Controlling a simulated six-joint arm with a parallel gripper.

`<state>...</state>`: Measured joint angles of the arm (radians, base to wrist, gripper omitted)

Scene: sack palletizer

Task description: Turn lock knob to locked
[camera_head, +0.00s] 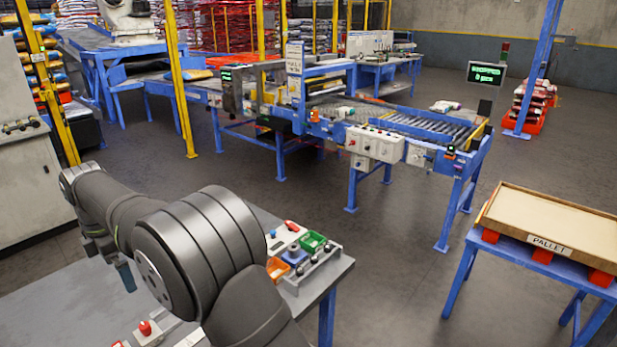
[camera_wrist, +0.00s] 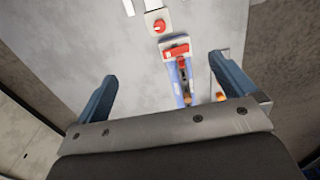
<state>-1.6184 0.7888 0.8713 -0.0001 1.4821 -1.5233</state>
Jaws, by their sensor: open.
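My gripper (camera_wrist: 164,68) is open in the wrist view, its two blue fingers wide apart with nothing held between them. Beyond the fingers is a red part (camera_wrist: 176,51) on a narrow blue and white fixture (camera_wrist: 179,84); I cannot tell whether it is the lock knob. A small box with a round red button (camera_wrist: 159,26) lies farther up. In the head view, one blue finger of my gripper (camera_head: 125,276) shows at the left, above the grey table (camera_head: 75,310). No lock knob can be told for certain, nor its setting.
A red button (camera_head: 145,328) is near the front. A roller conveyor (camera_head: 420,130) and pallet stand (camera_head: 548,243) are beyond open floor.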

